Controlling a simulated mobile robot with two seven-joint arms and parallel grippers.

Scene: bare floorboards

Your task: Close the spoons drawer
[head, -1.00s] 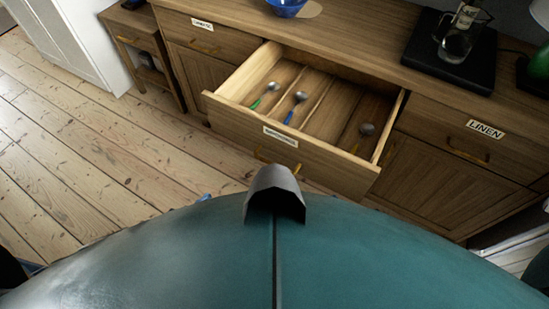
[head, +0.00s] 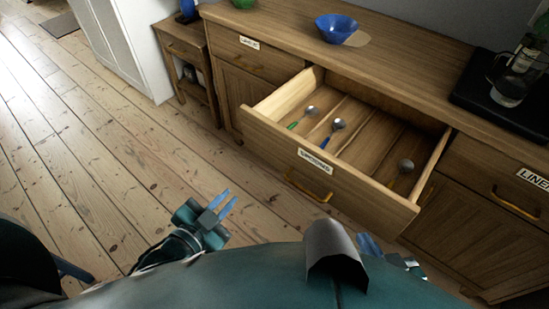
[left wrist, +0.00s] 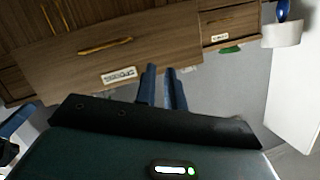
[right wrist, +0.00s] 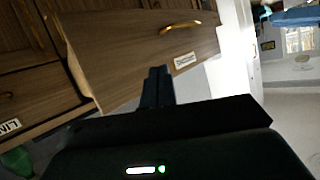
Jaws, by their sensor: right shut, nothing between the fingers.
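The spoons drawer (head: 320,168) stands pulled out of the wooden cabinet, with several spoons (head: 333,131) in its compartments. Its front carries a white label and a brass handle (head: 309,187). The drawer front also shows in the left wrist view (left wrist: 150,50) and the right wrist view (right wrist: 130,50). My left gripper (head: 223,204) is open and empty, low in front of the drawer's left side and apart from it. My right gripper (head: 369,246) is shut and empty, below and in front of the drawer's right part, partly hidden by my body; its fingers show in the right wrist view (right wrist: 158,72).
Bare floorboards (head: 100,170) lie free to the left.

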